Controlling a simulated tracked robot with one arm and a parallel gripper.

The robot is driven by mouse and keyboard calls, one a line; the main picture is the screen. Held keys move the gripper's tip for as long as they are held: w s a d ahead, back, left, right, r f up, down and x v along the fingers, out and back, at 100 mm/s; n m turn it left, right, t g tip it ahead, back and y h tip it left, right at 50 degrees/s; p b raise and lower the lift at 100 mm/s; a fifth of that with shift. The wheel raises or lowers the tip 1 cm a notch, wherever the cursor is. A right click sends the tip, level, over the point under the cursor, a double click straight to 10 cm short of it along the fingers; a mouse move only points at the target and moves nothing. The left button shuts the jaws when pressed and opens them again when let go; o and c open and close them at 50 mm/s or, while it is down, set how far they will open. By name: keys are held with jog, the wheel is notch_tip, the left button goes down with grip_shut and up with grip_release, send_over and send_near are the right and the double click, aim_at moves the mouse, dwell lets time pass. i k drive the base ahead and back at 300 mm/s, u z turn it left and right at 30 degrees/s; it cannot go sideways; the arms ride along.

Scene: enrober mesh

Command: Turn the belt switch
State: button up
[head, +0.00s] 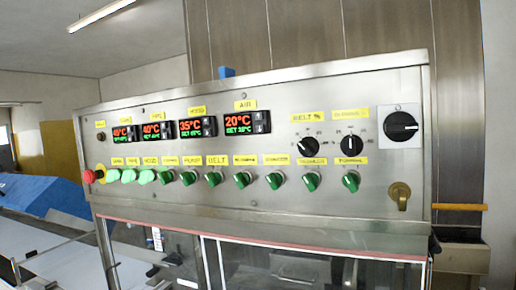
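The belt switch (213,179) is a small green rotary knob in the lower row of the steel control panel (300,90). A yellow label reading BELT (217,160) sits just above it. Its handle looks slanted, but it is too small to read its exact setting. A separate black dial (308,146) sits under a label reading BELT %. My gripper is not in view, and nothing covers the switch.
Similar green knobs stand close on both sides, such as the neighbour to the left (188,178) and right (243,180). A red stop button (88,176) is at far left. Temperature displays (247,124) sit above. A black main switch (401,126) and brass key (400,195) are at right.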

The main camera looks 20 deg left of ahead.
aim_at(214, 180)
jog(key=k, duration=0.5)
jog(key=u, duration=0.75)
jog(key=i, duration=1.05)
jog(key=z, duration=1.25)
